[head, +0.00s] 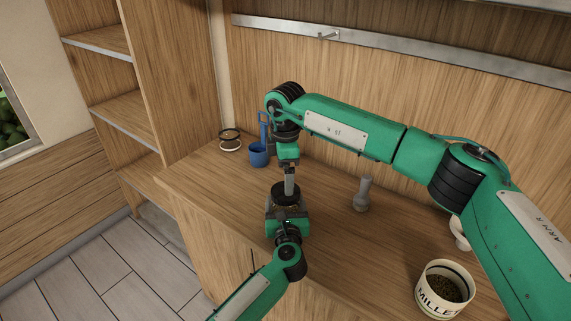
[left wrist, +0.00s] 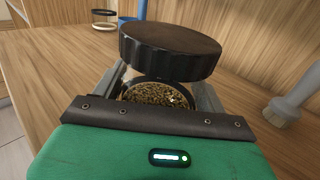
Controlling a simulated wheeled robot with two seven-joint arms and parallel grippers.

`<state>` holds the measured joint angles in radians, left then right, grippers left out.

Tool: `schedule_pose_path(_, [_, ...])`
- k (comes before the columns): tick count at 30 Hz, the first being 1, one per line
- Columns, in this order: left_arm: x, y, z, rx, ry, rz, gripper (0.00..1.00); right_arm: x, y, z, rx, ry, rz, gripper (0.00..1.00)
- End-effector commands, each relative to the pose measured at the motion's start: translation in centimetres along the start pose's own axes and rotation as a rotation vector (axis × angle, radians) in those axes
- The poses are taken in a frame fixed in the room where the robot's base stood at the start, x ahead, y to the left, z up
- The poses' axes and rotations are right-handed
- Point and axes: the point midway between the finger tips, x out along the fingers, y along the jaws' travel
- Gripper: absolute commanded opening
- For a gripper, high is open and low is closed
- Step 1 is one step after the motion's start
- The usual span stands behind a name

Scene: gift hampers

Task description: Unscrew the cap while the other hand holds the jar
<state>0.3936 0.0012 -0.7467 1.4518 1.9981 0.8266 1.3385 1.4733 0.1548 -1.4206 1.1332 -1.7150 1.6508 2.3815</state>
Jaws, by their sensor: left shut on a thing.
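The jar (left wrist: 157,94) is between the two fingers of my left gripper (left wrist: 160,97), which is shut on it. Grain shows in the jar, just below the cap. The cap (left wrist: 170,50) is a wide dark disc with a ribbed side. It sits over the jar in the left wrist view; I cannot tell whether it touches the rim. In the head view the cap (head: 286,190) is above my left gripper (head: 287,212). My right gripper (head: 289,183) points down at the cap from above. Its fingers look close together, but their grip is unclear.
A blue scoop (head: 259,154) and a small round container (head: 230,139) stand at the back left of the counter. A grey-handled brush (head: 363,194) stands to the right. A millet tub (head: 444,289) and a white cup (head: 459,235) are farther right.

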Motion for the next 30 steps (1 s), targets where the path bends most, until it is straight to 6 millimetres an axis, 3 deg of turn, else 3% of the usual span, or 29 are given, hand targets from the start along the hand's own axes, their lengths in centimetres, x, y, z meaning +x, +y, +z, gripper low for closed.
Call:
schedule_pose_path(9, [0.0, 0.0, 0.1, -0.001, -0.002, 0.000, 0.10, 4.6, 0.0, 0.0, -0.001, 0.000, -0.001, 0.92])
schedule_pose_path(21, [0.0, 0.0, 0.1, 0.000, -0.002, 0.000, 0.10, 5.6, 0.0, 0.1, -0.001, -0.001, 0.000, 0.92])
schedule_pose_path(22, [0.0, 0.0, 0.1, 0.000, -0.002, 0.000, 0.10, 5.6, 0.0, 0.1, -0.001, -0.001, 0.000, 0.90])
schedule_pose_path(27, [0.0, 0.0, 0.1, 0.000, -0.002, 0.000, 0.10, 5.6, 0.0, 0.1, -0.001, -0.001, 0.000, 0.56])
schedule_pose_path(30, [0.0, 0.0, 0.1, 0.000, -0.002, 0.000, 0.10, 5.5, 0.0, 0.1, -0.001, -0.001, 0.000, 0.42])
